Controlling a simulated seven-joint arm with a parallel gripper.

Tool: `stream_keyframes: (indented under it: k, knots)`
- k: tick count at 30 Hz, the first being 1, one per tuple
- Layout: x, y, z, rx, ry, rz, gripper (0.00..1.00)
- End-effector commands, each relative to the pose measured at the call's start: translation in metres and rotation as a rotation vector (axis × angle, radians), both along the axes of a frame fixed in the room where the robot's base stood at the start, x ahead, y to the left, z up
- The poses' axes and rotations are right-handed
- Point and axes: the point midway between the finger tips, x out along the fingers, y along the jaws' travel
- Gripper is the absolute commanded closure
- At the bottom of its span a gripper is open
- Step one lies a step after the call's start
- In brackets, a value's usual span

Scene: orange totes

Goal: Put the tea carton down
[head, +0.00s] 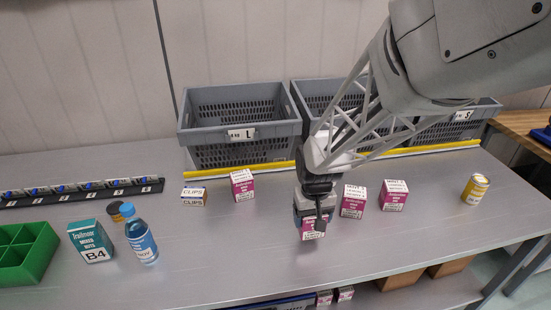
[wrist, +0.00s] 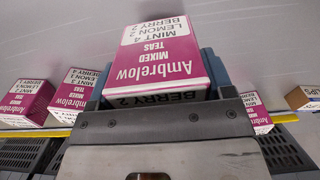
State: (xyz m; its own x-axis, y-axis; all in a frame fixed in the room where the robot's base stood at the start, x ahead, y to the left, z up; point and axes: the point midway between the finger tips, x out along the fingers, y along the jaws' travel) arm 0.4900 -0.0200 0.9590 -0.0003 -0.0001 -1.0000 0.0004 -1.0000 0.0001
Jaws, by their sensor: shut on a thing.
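The tea carton (head: 313,231), magenta and white, is between the fingers of my gripper (head: 314,212) over the front middle of the grey table. In the wrist view the carton (wrist: 160,60) fills the upper middle, with "Ambrelow Mixed Teas" on its face and a dark finger on each side. My gripper is shut on it. The carton's base is at or close to the tabletop; I cannot tell whether it touches. Three similar tea cartons stand behind: one to the left (head: 242,186) and two to the right (head: 352,202) (head: 393,196).
Grey crates, one marked L (head: 240,155) and one marked S (head: 480,112), line the back behind a yellow strip. A clips box (head: 193,197), blue bottle (head: 141,243), teal box (head: 90,242) and green tray (head: 12,272) are left. A yellow can (head: 475,190) is right.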

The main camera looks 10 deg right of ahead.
Motion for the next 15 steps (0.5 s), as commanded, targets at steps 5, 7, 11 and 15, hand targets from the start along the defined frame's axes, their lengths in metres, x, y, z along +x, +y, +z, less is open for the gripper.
stream_keyframes:
  k: [5, 7, 11, 15]
  knots:
    - [0.0, 0.0, -0.008, 0.0, 0.001, 0.0, 0.56]
    - [0.0, 0.0, -0.014, 0.0, 0.001, 0.0, 0.56]
    - [0.0, 0.0, -0.028, 0.0, 0.002, 0.0, 0.56]
    - [0.0, 0.0, -0.035, 0.0, 0.001, 0.0, 0.56]
